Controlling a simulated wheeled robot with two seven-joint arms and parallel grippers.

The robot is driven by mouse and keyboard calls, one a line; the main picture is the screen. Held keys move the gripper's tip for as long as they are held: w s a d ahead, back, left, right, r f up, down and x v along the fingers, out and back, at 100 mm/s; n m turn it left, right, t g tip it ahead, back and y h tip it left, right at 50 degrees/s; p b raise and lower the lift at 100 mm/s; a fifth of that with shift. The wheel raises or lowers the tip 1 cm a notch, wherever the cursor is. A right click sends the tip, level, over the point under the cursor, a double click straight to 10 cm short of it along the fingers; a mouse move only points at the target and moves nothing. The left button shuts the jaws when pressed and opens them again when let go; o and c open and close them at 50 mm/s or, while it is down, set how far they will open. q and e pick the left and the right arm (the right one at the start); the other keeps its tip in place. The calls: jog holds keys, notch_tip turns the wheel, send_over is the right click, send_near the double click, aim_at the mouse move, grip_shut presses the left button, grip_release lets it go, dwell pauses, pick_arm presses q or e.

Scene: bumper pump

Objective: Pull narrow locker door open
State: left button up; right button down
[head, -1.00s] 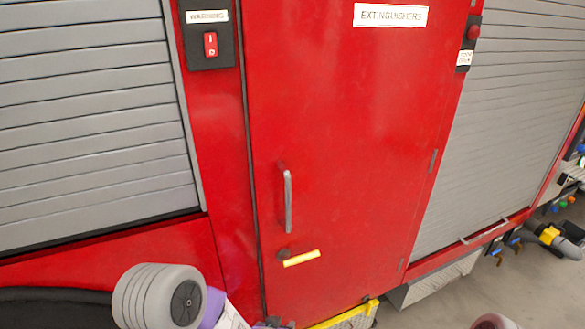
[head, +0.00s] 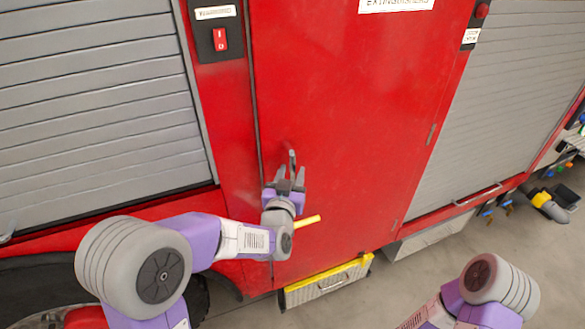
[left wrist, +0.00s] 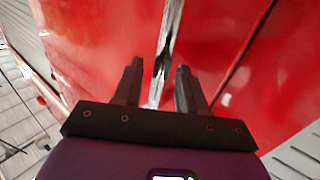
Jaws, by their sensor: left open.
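The narrow red locker door (head: 350,120) stands shut in the middle of the head view. Its upright metal handle (head: 292,158) is mostly hidden behind my left gripper (head: 289,176). My left gripper is open, with its fingers pointing at the door. In the left wrist view the handle (left wrist: 166,45) runs between the two dark fingers of the left gripper (left wrist: 158,70), with a gap on each side. I cannot tell how deep it sits between them. My right gripper is outside both views; only part of my right arm shows at the lower right.
A yellow-edged step (head: 325,283) juts out under the door. Grey shutters (head: 95,100) flank it, and a red switch (head: 220,39) sits at its upper left.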

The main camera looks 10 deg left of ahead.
pick_arm(q)
jog(key=shift+w, duration=0.9)
jog(key=shift+c, duration=0.4)
grip_shut()
